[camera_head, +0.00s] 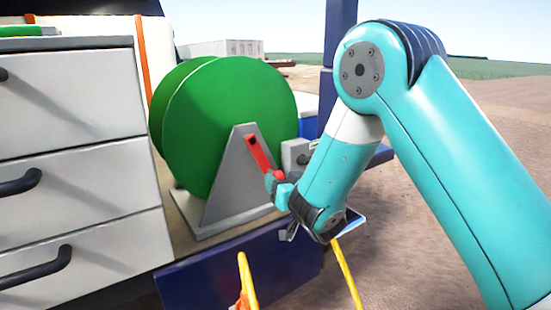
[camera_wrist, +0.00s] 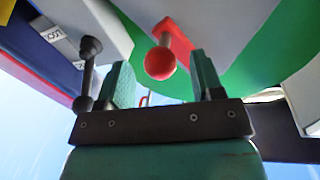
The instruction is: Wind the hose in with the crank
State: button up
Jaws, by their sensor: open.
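The green hose reel (camera_head: 225,125) stands upright on a grey triangular stand (camera_head: 236,195). Its red crank (camera_head: 258,152) slopes down to the right from the hub. My gripper (camera_head: 278,184) is at the crank's lower end, in front of the reel. In the wrist view the round red crank knob (camera_wrist: 160,63) shows between the two spread fingers of my gripper (camera_wrist: 163,78), with gaps on both sides. The jaws are open.
A grey box (camera_head: 294,153) stands just right of the reel. In the wrist view a black lever (camera_wrist: 88,72) is close to the left finger. White drawers (camera_head: 75,170) with dark handles stand left of the reel. A dark blue platform edge (camera_head: 235,270) runs below. Open ground lies right.

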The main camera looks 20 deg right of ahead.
jog(key=w+p, duration=0.2)
jog(key=p, duration=0.1)
jog(key=shift+w+a+r, duration=0.2)
jog(key=shift+w+r, duration=0.1)
jog(key=shift+w, duration=0.1)
jog(key=shift+w+a+f+p, duration=0.1)
jog(key=shift+w+f+p, duration=0.2)
jog(key=shift+w+p, duration=0.55)
jog(key=shift+s, duration=0.2)
grip_shut()
jog(key=shift+f, duration=0.15)
